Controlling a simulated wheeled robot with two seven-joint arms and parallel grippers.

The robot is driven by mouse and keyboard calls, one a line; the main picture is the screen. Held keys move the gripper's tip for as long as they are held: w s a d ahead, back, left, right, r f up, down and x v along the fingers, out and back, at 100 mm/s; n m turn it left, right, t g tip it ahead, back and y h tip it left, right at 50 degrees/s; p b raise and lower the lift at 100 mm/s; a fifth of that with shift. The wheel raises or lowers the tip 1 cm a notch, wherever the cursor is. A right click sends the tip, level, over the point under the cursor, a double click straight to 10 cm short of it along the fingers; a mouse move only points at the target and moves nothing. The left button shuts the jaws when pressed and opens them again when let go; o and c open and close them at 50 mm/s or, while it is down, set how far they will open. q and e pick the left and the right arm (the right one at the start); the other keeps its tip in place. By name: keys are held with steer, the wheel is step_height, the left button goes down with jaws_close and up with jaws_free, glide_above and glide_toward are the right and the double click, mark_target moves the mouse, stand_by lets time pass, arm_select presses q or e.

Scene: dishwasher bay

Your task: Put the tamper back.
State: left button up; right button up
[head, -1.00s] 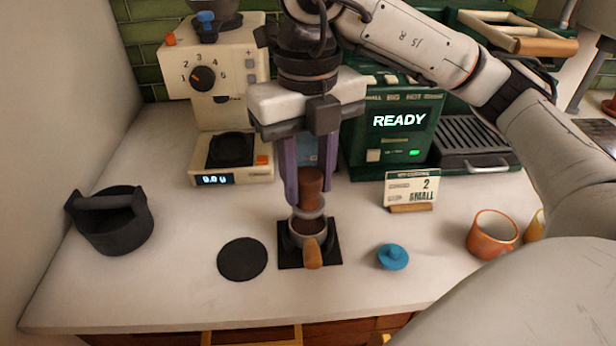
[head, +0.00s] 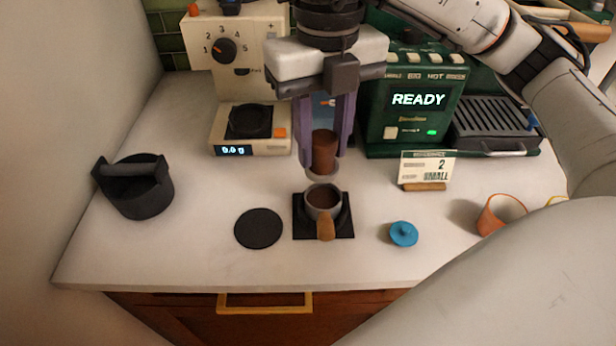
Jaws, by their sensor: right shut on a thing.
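The tamper (head: 324,152) has a brown wooden handle and a pale metal base. My right gripper (head: 323,158) is shut on its handle and holds it upright in the air, a little above and behind the portafilter. The portafilter (head: 326,225), with a wooden handle towards me and dark coffee in its basket, rests on a square black mat (head: 345,228). The tamper's base is apart from the basket. A round black pad (head: 258,229) lies bare on the counter left of the mat. My left gripper is not in view.
A black knock box (head: 142,190) stands at the left. A blue lidded piece (head: 403,233), an order card (head: 426,168) and an orange cup (head: 499,214) are to the right. The grinder with scale (head: 235,145) and the green coffee machine (head: 412,120) stand behind.

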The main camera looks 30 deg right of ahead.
steer(key=w+a+m+b, duration=0.3)
steer(key=a+m, duration=0.1)
steer(key=a, duration=0.6)
steer(key=shift+w+a+f, duration=0.1)
steer(key=shift+f, duration=2.55)
steer(key=shift+w+f, duration=0.1)
steer(key=shift+f, duration=2.65)
steer(key=o, duration=0.6)
steer(key=shift+f, duration=0.1)
steer(key=o, duration=0.4)
steer(key=shift+o, duration=0.2)
